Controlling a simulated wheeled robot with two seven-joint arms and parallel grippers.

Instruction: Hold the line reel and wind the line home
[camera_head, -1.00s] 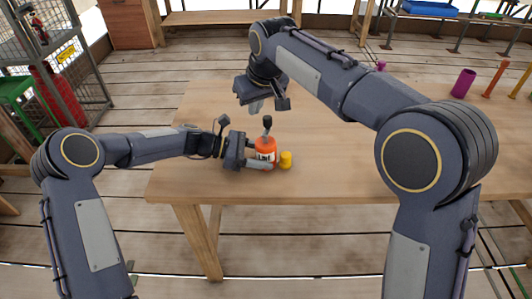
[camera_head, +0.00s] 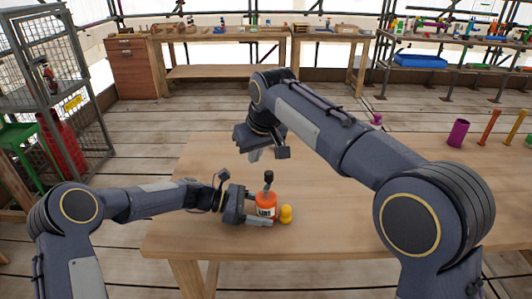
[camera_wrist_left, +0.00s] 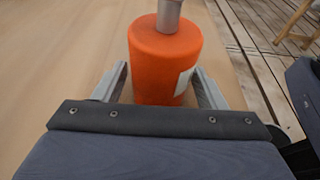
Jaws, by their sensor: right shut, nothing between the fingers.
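The orange line reel (camera_head: 266,203) with a white label stands near the front edge of the wooden table. A dark knob (camera_head: 268,177) on a stem rises above it, and a yellow piece (camera_head: 286,214) is at its right side. My left gripper (camera_head: 262,218) reaches in from the left with its fingers on either side of the reel. My right gripper (camera_head: 256,155) is shut and empty, above the table behind the reel.
The table (camera_head: 340,220) is clear around the reel. A purple cup (camera_head: 458,133) and orange sticks (camera_head: 489,127) are toward the far right. A wire cage shelf (camera_head: 60,90) stands left. Benches with tools line the back. My right arm crosses over the table's right part.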

